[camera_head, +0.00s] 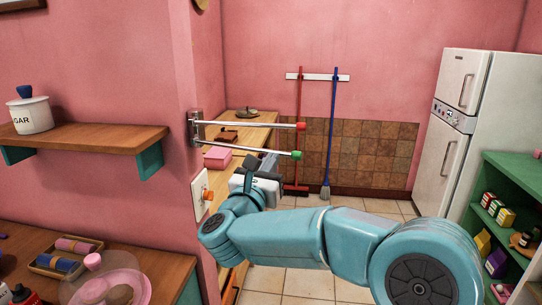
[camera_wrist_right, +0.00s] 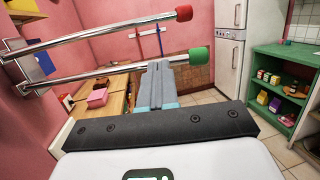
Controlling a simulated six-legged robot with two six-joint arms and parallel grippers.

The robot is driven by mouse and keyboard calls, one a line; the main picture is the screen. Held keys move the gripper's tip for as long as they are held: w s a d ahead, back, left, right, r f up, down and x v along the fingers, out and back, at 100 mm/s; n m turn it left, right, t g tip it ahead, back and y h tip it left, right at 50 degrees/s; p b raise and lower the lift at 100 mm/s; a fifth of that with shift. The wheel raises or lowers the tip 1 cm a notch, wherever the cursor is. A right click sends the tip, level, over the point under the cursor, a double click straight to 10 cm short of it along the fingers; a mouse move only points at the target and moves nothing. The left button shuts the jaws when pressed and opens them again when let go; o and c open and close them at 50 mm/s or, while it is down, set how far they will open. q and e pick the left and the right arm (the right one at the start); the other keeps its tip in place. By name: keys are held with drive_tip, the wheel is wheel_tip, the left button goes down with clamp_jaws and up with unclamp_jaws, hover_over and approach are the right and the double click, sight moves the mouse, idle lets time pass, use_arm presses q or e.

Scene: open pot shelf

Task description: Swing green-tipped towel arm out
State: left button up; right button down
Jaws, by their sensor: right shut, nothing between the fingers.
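A chrome wall bracket (camera_head: 195,128) on the pink wall edge carries two towel arms. The upper arm (camera_head: 250,124) ends in a red tip (camera_head: 300,126); the lower arm (camera_head: 245,149) ends in a green tip (camera_head: 296,155). Both point right, one above the other. In the right wrist view the green tip (camera_wrist_right: 199,56) is just right of my fingers. My right gripper (camera_head: 269,158) is shut and empty, its fingertips (camera_wrist_right: 159,66) close to the lower arm near its tip. I cannot tell whether they touch. My left gripper is not in view.
A wall plate with an orange knob (camera_head: 208,194) is below the bracket. A wooden shelf (camera_head: 90,138) with a sugar pot (camera_head: 31,115) is at left. A wooden counter (camera_head: 250,118) runs behind the arms. A green shelf (camera_head: 515,165) and fridge (camera_head: 478,95) stand at right.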

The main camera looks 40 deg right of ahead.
drive_tip(key=shift+d+r, duration=0.1)
drive_tip(key=shift+d, duration=0.1)
drive_tip(key=shift+w, duration=0.1)
drive_tip(key=d+b, duration=0.1)
drive_tip(key=b, duration=0.1)
drive_tip(key=w+d+t+b, duration=0.1)
drive_tip(key=d+b, duration=0.1)
drive_tip(key=d+n+t+y+b, duration=0.1)
drive_tip(key=b, duration=0.1)
drive_tip(key=shift+w+d+r, duration=0.2)
drive_tip(key=shift+w+d, duration=0.05)
drive_tip(key=shift+w, duration=0.05)
